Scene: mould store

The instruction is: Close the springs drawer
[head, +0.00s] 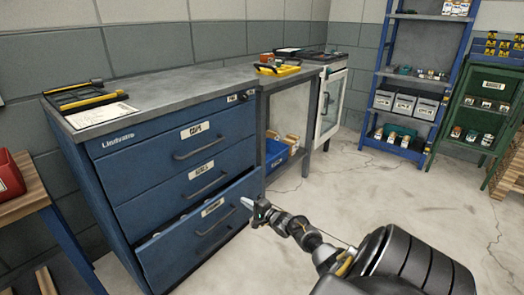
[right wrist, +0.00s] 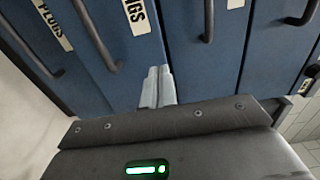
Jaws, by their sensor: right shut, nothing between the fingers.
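The blue cabinet (head: 106,178) stands at the left with three drawer fronts in the head view. Its bottom drawer (head: 165,254) is pulled part way out, and a strip of its inside shows behind the front. Its label is too small to read there. In the right wrist view a drawer front (right wrist: 120,60) carries a label ending in "NGS", likely the springs drawer, with a dark bar handle (right wrist: 95,35). My right gripper (head: 248,203) is shut and empty at the right end of the bottom drawer front. Its fingertips (right wrist: 157,88) overlap that front; contact is unclear. My left gripper is out of view.
The upper two drawers (head: 195,153) look shut. A workbench (head: 300,75) with a blue bin (head: 277,152) beneath adjoins the cabinet. A wooden-topped table (head: 22,200) stands at the lower left. The concrete floor (head: 350,200) to the right is clear.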

